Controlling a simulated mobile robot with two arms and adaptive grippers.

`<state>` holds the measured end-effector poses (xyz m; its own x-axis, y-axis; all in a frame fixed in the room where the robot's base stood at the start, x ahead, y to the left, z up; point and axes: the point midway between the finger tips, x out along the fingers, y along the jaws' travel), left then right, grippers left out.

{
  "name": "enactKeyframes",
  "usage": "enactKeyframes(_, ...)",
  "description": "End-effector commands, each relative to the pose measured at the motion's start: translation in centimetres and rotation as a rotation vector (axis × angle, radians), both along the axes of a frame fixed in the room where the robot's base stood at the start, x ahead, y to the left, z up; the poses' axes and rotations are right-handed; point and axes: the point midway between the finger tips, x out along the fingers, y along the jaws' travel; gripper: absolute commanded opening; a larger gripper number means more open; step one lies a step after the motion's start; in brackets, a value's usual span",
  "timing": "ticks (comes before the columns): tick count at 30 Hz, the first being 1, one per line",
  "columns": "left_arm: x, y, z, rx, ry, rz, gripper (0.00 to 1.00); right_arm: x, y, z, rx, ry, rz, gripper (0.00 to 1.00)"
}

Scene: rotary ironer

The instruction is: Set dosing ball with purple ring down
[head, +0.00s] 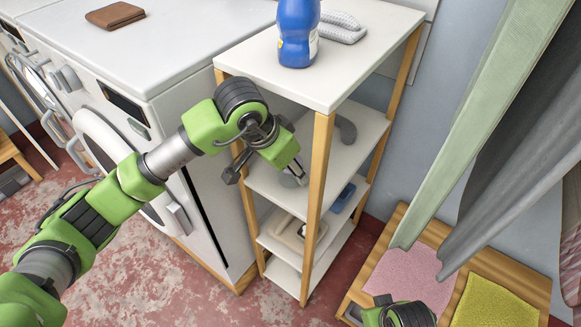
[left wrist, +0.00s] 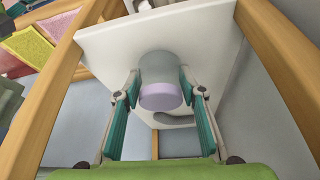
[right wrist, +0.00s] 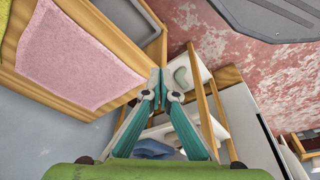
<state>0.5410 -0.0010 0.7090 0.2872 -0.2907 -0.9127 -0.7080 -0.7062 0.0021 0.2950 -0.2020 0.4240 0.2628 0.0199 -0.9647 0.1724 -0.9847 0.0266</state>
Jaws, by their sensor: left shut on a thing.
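The dosing ball with purple ring shows in the left wrist view as a grey cup-like body (left wrist: 160,68) with a pale purple ring (left wrist: 161,97). My left gripper (left wrist: 160,88) is shut on it, one finger on each side. In the head view the left gripper (head: 297,176) reaches into the wooden-framed shelf unit (head: 318,170), above its middle board. The ball is mostly hidden there, and I cannot tell whether it touches the board. My right gripper (right wrist: 160,84) is shut and empty, and shows at the bottom of the head view (head: 402,312).
A grey curved thing (head: 346,130) lies on the shelf. A blue bottle (head: 297,35) and folded grey cloth (head: 341,27) are on top. A blue item (head: 343,198) and a beige one (head: 299,231) lie lower. Machines (head: 165,120) stand left; pink (head: 408,278) and yellow (head: 497,303) cloths lie right.

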Motion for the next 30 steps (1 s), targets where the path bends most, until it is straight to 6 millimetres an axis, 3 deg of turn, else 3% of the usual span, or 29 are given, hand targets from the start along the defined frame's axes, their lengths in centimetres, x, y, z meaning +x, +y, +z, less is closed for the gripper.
enactKeyframes(10, 0.0, 0.0, -0.1, 0.000, -0.002, -0.001, 0.16, -0.3, 0.0, -0.6, -0.001, 0.011, 0.000, 0.00)
enactKeyframes(18, 0.0, 0.0, -0.2, 0.000, -0.002, 0.000, 0.16, 0.3, 0.1, 0.9, 0.003, -0.011, 0.001, 0.00)
enactKeyframes(19, 0.0, 0.1, -0.2, 0.000, -0.002, -0.001, 0.42, 0.3, 0.1, 1.1, 0.003, -0.012, 0.001, 0.00)
enactKeyframes(21, 0.0, 0.0, -0.2, 0.000, -0.001, -0.001, 0.54, 0.3, 0.1, 1.3, 0.003, -0.011, 0.001, 0.00)
enactKeyframes(30, 0.0, 0.1, -0.2, -0.001, -0.001, 0.000, 0.54, 0.0, 0.0, 0.9, 0.002, -0.003, -0.001, 0.00)
